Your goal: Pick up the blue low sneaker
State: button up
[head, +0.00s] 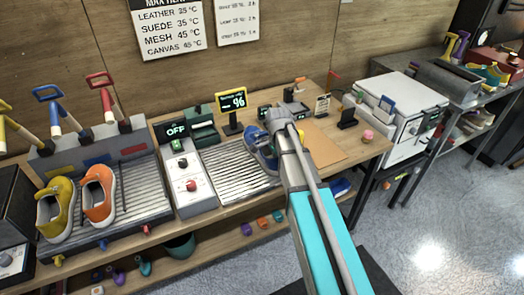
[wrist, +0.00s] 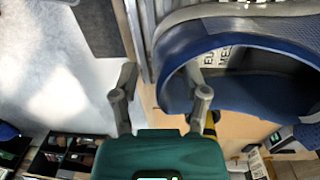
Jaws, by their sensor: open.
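The blue low sneaker (head: 262,152) rests on the ridged metal tray (head: 228,172) in the head view, partly hidden behind my arm. In the wrist view the blue sneaker (wrist: 235,103) fills the upper right, with its opening and a printed label inside showing. My gripper (wrist: 162,88) is open at the sneaker's edge. Its right finger overlaps the shoe's collar and its left finger is clear of it. I cannot tell whether the right finger touches the shoe. In the head view my gripper (head: 277,118) is over the sneaker, its fingers not clearly seen.
A switch box with a red knob (head: 191,185) is left of the tray. A lit sign (head: 231,104) stands behind. A white machine (head: 402,108) is at right.

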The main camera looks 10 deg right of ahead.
jog(key=shift+s+f+b, duration=0.1)
jog(key=shift+f+b, duration=0.85)
jog(key=shift+f, duration=0.3)
grip_shut()
